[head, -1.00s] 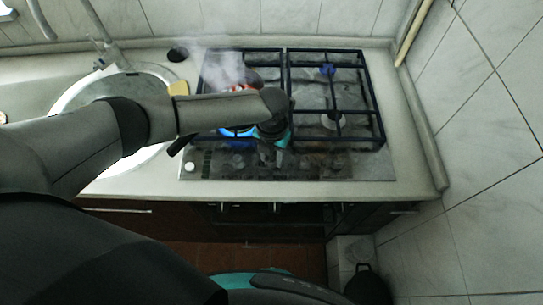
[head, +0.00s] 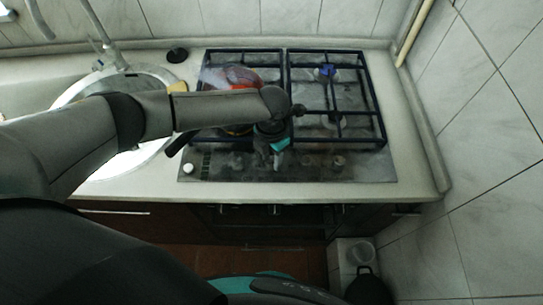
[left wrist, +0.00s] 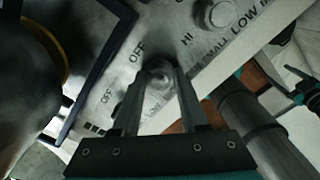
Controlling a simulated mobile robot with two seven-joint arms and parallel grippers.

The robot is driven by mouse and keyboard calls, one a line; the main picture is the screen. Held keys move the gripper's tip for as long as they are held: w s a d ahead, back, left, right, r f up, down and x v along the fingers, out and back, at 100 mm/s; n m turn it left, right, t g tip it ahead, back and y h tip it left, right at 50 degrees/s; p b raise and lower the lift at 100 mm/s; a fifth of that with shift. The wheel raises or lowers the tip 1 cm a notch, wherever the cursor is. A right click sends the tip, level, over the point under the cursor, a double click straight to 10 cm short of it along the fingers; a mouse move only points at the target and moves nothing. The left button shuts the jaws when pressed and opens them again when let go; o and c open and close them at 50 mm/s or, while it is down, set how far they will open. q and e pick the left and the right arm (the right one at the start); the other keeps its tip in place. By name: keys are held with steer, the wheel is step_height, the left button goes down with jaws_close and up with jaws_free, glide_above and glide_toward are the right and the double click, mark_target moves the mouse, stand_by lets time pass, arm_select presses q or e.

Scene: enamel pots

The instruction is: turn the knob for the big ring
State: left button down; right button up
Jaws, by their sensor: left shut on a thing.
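The knob (left wrist: 160,78) sits on the hob's front panel (head: 365,168), with "OFF" lettering beside it in the left wrist view. My left gripper (left wrist: 160,92) is shut on this knob, one finger on each side. In the head view the left gripper (head: 272,158) is over the panel, below the left grate, and hides the knob. A red pot (head: 240,75) stands on the left side of the hob, partly hidden by my left arm. The ring under it is hidden, and no blue flame shows there.
Another knob (left wrist: 222,14) is close by, marked "HI" and "LOW". A white knob (head: 189,168) is at the panel's left end. Dark grates (head: 335,112) cover the hob, the right one empty. A sink (head: 90,82) lies left, a tiled wall (head: 480,110) right.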

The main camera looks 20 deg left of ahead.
arm_select(q)
steer(key=shift+s, duration=0.1)
steer(key=shift+c, duration=2.1)
jaws_free()
step_height(320, 180, up, 15)
steer(key=p, duration=0.1)
steer(key=shift+r, duration=0.15)
